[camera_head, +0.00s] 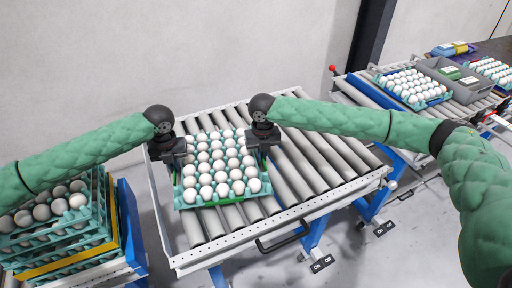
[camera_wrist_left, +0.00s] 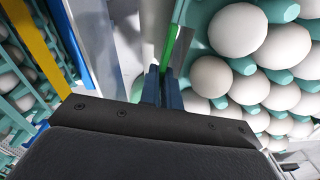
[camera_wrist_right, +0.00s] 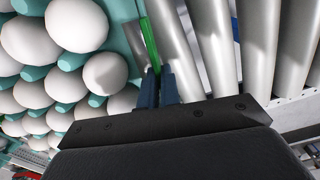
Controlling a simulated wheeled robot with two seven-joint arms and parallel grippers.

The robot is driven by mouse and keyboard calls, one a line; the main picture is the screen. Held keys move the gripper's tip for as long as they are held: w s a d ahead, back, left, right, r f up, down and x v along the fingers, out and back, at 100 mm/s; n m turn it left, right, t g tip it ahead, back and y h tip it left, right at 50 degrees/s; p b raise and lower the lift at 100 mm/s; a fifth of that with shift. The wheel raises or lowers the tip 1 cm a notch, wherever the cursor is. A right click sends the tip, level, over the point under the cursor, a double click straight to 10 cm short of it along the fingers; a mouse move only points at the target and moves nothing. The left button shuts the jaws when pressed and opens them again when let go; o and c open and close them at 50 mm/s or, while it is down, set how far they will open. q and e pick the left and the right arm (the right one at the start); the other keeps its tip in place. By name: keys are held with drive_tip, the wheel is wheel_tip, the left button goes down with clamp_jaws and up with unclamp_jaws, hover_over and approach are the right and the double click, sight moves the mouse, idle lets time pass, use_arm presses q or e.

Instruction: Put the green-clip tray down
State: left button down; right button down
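The green-clip tray (camera_head: 216,203) is teal, full of white eggs, with a green strip along its front edge. It is level over the middle roller conveyor; I cannot tell whether it touches the rollers. My left gripper (camera_head: 178,154) is at its left edge and my right gripper (camera_head: 262,142) at its right edge. In the left wrist view the fingers (camera_wrist_left: 162,86) are close together at the tray's edge, beside a green clip (camera_wrist_left: 180,48). In the right wrist view the fingers (camera_wrist_right: 158,86) are likewise close together at the edge, below a green clip (camera_wrist_right: 150,42).
The roller conveyor (camera_head: 330,172) has bare rollers right of the tray. A stack of egg trays (camera_head: 98,210) stands at the left. Another conveyor (camera_head: 352,92) at the right back carries an egg tray (camera_head: 436,96) and a grey crate (camera_head: 462,92).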

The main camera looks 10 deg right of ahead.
use_arm(q)
drive_tip(key=shift+a+f+b, duration=0.1)
drive_tip(key=shift+f+b, duration=0.6)
use_arm(e)
drive_tip(key=shift+f, duration=0.7)
use_arm(q)
drive_tip(key=c, duration=1.6)
unclamp_jaws()
use_arm(e)
drive_tip(key=c, duration=1.6)
unclamp_jaws()
use_arm(q)
drive_tip(key=shift+r, duration=0.1)
use_arm(e)
drive_tip(key=shift+r, duration=0.1)
